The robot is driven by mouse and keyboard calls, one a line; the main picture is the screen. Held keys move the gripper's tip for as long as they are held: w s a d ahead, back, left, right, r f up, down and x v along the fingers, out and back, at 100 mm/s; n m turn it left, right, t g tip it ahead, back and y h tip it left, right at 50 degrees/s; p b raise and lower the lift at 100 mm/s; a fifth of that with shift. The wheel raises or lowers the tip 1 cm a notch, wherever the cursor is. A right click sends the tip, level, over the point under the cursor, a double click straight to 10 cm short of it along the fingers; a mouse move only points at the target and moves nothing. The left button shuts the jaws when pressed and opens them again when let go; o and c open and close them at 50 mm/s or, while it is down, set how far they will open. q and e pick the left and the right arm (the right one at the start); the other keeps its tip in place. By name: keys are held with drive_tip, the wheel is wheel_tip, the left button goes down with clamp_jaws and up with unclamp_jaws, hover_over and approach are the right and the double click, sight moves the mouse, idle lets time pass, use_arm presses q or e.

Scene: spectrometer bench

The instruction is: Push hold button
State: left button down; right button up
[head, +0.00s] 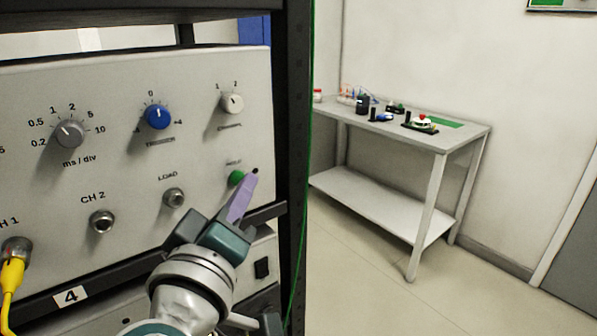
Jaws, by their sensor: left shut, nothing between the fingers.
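The green hold button (236,178) sits at the lower right of the grey instrument panel (200,125), under the HOLD label. My left gripper (254,173) is shut and empty, its purple fingers pointing up and right. The fingertips lie just right of the button in the picture and overlap its right edge. I cannot tell whether they touch the button or the panel. My right gripper is not in view.
A yellow cable (12,275) plugs in at left. The black rack post (293,150) stands close right. A side table (450,140) stands beyond.

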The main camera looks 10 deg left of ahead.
use_arm(q)
drive_tip(key=shift+w+a, duration=0.25)
drive_tip(key=shift+a, duration=0.05)
idle(0.4)
drive_tip(key=shift+s+d, duration=0.3)
drive_tip(key=shift+d, duration=0.05)
drive_tip(key=s+d+p, duration=0.1)
drive_tip(key=s+d, duration=0.2)
drive_tip(key=d, duration=0.1)
drive_tip(key=shift+s+d, duration=0.35)
drive_tip(key=shift+d, duration=0.05)
idle(0.3)
drive_tip(key=shift+f, duration=0.1)
